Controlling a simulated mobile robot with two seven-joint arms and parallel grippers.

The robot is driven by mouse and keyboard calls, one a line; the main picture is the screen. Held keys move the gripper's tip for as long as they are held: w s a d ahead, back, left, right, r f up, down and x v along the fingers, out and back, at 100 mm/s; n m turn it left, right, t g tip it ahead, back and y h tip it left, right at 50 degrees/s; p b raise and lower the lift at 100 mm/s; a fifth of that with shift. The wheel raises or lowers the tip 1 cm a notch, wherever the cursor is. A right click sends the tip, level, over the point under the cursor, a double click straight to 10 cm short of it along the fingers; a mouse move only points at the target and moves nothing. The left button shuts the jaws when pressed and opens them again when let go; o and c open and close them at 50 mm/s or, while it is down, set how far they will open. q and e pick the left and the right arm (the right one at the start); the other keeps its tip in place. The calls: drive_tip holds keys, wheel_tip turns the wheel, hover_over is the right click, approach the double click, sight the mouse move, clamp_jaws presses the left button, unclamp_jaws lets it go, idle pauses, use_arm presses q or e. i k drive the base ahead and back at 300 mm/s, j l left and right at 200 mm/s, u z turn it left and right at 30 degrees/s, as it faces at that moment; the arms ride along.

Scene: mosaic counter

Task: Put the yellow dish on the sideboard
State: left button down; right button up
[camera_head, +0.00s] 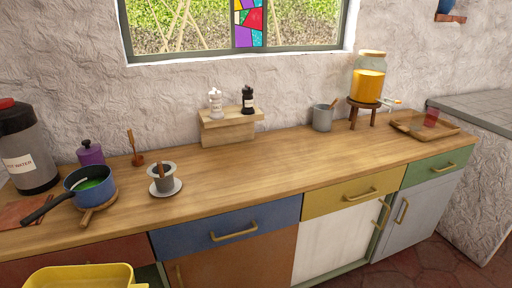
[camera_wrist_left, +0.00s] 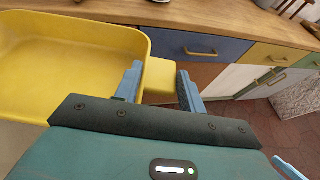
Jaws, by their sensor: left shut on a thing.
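The yellow dish (camera_head: 80,278) is at the bottom left of the head view, in front of the sideboard and partly cut off by the frame edge. In the left wrist view the yellow dish (camera_wrist_left: 70,62) fills the upper left, and its inside looks empty. My left gripper (camera_wrist_left: 158,82) is shut on the dish's block-shaped yellow handle, with one blue finger on each side. The sideboard (camera_head: 262,165) is a long wooden top over coloured drawers and doors; its edge (camera_wrist_left: 190,30) also shows beyond the dish.
The sideboard's left end holds a dispenser (camera_head: 27,150), a blue pan (camera_head: 90,184) and a grey cup (camera_head: 163,177) on a saucer. A shaker shelf (camera_head: 229,132), a grey pot (camera_head: 322,118) and a juice jar (camera_head: 368,82) stand behind. The middle front is bare.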

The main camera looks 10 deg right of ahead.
sight(322, 158)
drive_tip(key=i+l+z, duration=0.15)
drive_tip(key=i+l, duration=0.25)
drive_tip(key=l, duration=0.4)
drive_tip(key=i+l+z, duration=0.15)
drive_tip(key=i+l, duration=0.3)
drive_tip(key=l, duration=0.35)
drive_tip(key=i+l+z, duration=0.15)
drive_tip(key=i+l, duration=0.35)
drive_tip(key=l, duration=0.2)
drive_tip(key=i+l+z, duration=0.15)
drive_tip(key=i+l, duration=0.35)
drive_tip(key=l, duration=0.15)
